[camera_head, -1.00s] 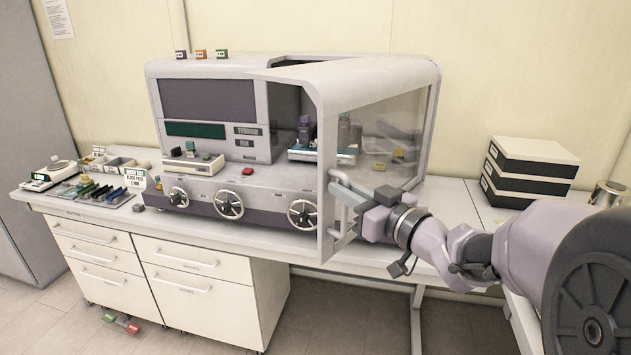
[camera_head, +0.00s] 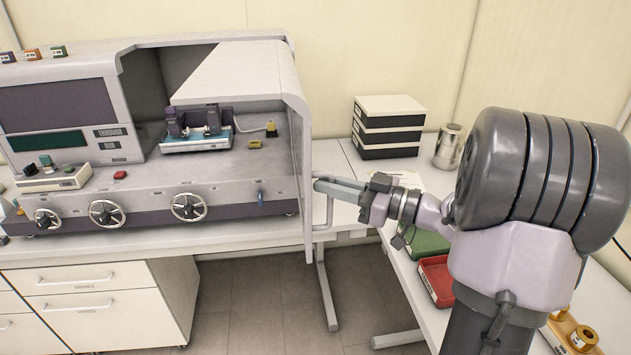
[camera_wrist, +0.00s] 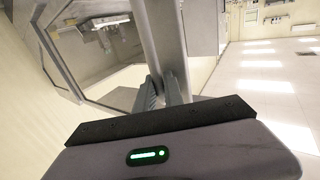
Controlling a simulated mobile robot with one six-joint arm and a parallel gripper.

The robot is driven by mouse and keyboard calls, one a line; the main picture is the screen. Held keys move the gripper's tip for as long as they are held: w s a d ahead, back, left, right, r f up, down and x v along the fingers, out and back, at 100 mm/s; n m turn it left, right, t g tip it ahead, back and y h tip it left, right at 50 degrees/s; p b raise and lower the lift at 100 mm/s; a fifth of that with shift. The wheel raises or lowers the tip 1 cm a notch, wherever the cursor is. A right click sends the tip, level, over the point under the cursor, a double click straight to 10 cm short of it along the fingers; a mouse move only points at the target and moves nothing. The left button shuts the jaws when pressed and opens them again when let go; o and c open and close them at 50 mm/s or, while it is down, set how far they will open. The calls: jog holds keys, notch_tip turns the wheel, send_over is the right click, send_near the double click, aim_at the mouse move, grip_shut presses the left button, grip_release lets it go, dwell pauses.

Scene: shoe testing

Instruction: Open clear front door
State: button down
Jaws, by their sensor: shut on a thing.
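The clear front door (camera_head: 306,190) of the grey machine stands swung out at the machine's right side, seen nearly edge-on in the head view. Its handle (camera_head: 322,217) is a pale bar on the door's outer face. My gripper (camera_head: 330,188) reaches in from the right and is shut on this handle. In the wrist view my gripper's fingers (camera_wrist: 163,92) close around the upright handle bar (camera_wrist: 158,40). The exact contact is partly hidden by the bar. The machine's chamber (camera_head: 220,170) is open to view at the front.
A blue-based fixture (camera_head: 197,141) and a small yellow block (camera_head: 255,143) sit in the chamber. Stacked boxes (camera_head: 389,127) and a metal canister (camera_head: 449,146) stand at the back right. A green tray (camera_head: 427,243) and a red tray (camera_head: 437,280) lie below my arm. Floor shows between the benches.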

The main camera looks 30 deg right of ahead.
dwell(0.3)
jog(key=c, duration=1.5)
grip_release()
jog(key=shift+o, duration=0.2)
jog(key=p+v, duration=0.3)
jog(key=v, duration=1.4)
jog(key=shift+s, duration=0.25)
